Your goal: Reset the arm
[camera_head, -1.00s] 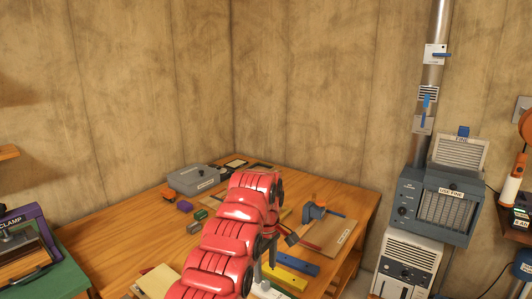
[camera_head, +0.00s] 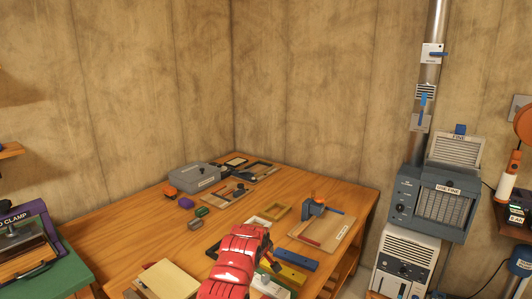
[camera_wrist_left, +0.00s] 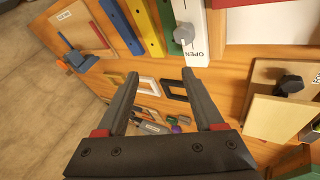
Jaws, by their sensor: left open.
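My left arm (camera_head: 238,258), red and segmented, comes up from the bottom of the head view over the workbench. In the left wrist view my left gripper (camera_wrist_left: 160,76) is open, its two dark fingers spread with nothing between them. The wooden bench top and its tools show beyond the fingers. A white block marked OPEN (camera_wrist_left: 190,35) lies just past the fingertips in that view. My right gripper is in neither view.
The wooden workbench (camera_head: 120,235) carries a grey case (camera_head: 194,177), a clamp board (camera_head: 322,232), a blue bar (camera_head: 296,260) and a yellow bar (camera_head: 290,276). A grey heater-like unit (camera_head: 436,205) stands right of the bench. A green bench (camera_head: 75,275) is at left.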

